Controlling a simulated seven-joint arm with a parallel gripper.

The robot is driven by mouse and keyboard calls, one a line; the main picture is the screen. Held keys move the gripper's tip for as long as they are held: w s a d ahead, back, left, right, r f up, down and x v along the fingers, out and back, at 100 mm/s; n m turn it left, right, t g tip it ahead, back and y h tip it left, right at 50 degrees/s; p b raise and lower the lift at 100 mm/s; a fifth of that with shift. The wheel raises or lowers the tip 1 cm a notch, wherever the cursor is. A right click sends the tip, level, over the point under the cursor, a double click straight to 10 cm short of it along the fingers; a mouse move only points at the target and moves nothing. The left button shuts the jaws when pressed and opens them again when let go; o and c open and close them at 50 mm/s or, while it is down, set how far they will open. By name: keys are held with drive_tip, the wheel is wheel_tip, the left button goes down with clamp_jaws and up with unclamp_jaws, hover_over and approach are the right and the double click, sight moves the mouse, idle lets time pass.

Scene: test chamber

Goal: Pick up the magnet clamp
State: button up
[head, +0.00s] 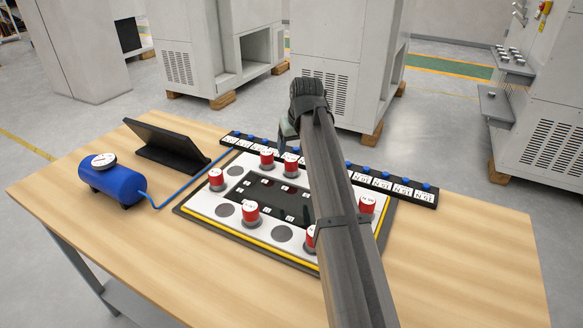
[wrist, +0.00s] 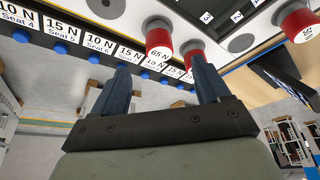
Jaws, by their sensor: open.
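Several red cylinders with white labelled tops, which look like the magnet clamps, stand on a white and black plate (head: 190,203). In the head view, two stand close together near the plate's back edge: one (head: 267,158) and one to its right (head: 291,165). My gripper (head: 285,137) is above the back of the plate, near these two; the arm hides part of the plate. In the wrist view, my gripper (wrist: 163,70) is open and empty.
A black strip (head: 232,139) with labelled seats and blue knobs runs along the plate's back. A blue tank with a gauge (head: 112,182) and a dark tilted screen (head: 165,145) stand at left. The wooden table (head: 470,255) is clear at right.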

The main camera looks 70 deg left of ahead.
sight(292, 160)
drive_tip(key=x, duration=1)
drive_tip(key=shift+a, duration=0.1)
drive_tip(key=shift+c, duration=0.3)
drive_tip(key=shift+r, duration=0.1)
drive_tip(key=c, duration=1.3)
drive_tip(key=shift+o, duration=0.2)
